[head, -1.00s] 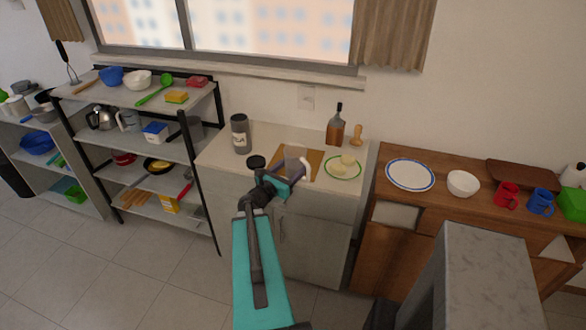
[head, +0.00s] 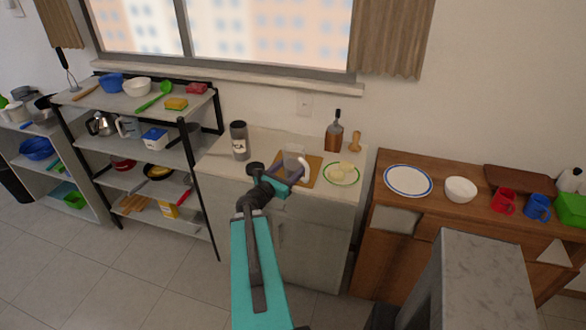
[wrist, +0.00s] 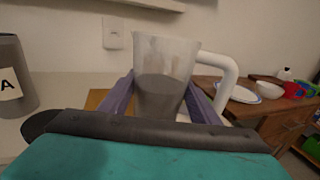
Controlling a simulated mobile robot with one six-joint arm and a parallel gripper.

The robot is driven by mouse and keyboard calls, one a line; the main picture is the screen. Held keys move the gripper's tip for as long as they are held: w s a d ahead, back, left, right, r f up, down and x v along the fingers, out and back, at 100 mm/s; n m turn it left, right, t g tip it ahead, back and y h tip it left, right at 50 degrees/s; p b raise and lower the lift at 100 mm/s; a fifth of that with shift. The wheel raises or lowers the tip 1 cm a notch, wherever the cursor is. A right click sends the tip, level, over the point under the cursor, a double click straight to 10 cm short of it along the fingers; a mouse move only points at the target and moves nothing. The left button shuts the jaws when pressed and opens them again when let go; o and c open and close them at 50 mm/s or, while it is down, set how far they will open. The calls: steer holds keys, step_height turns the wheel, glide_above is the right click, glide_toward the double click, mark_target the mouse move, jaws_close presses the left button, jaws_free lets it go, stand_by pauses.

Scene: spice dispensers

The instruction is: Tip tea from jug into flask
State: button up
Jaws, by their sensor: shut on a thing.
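The jug (head: 293,158) is see-through with a white handle on its right. In the wrist view the jug (wrist: 163,75) stands upright between the two purple fingers of my gripper (wrist: 160,100), which is shut on its body. Dark tea (wrist: 160,95) fills its lower part. Its base is hidden, so I cannot tell whether it touches the board below. In the head view my gripper (head: 287,177) is at the counter's front. The grey flask (head: 239,142), with a white lettered label, stands upright on the counter to the left of the jug. Part of it shows in the wrist view (wrist: 12,80).
A wooden board (head: 313,168) lies under or behind the jug. A green-rimmed plate (head: 341,181) with pale food is to its right. A brown bottle (head: 333,135) and a wooden pestle-like item (head: 355,142) stand behind. Counter between flask and jug looks mostly clear.

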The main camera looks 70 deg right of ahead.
mark_target(288, 163)
steer(key=shift+r+p, duration=0.7)
steer(key=shift+r, duration=0.85)
steer(key=w+a+f+n+t+b, duration=0.15)
steer(key=w+a+t, duration=0.25)
steer(key=w+a, duration=0.65)
steer(key=w+a+f+n+t+b, duration=0.1)
steer(key=w+a+n+t+b, duration=0.15)
steer(key=w+a, duration=0.75)
steer(key=w+a+f+n+t+b, duration=0.1)
steer(key=w+a+n+t, duration=0.35)
steer(key=w, duration=1.05)
steer(key=w+a+f+n+t+y+b, duration=0.15)
steer(key=w+a, duration=0.25)
steer(key=a, duration=0.7)
steer(key=w+a+r+n+t+y+b, duration=0.1)
steer(key=w+a+t+b, duration=0.15)
steer(key=a, duration=0.85)
steer(key=w+a+f+n+t+y+b, duration=0.15)
steer(key=w+a, duration=0.25)
steer(key=a, duration=0.8)
steer(key=s+a+m, duration=0.2)
steer(key=s+a, duration=0.2)
steer(key=a, duration=0.4)
steer(key=shift+s+g+h+b, duration=0.2)
steer(key=shift+g+h+b, duration=0.1)
steer(key=shift+g+h, duration=0.15)
steer(key=shift+a+f, duration=0.1)
steer(key=shift+a, duration=0.1)
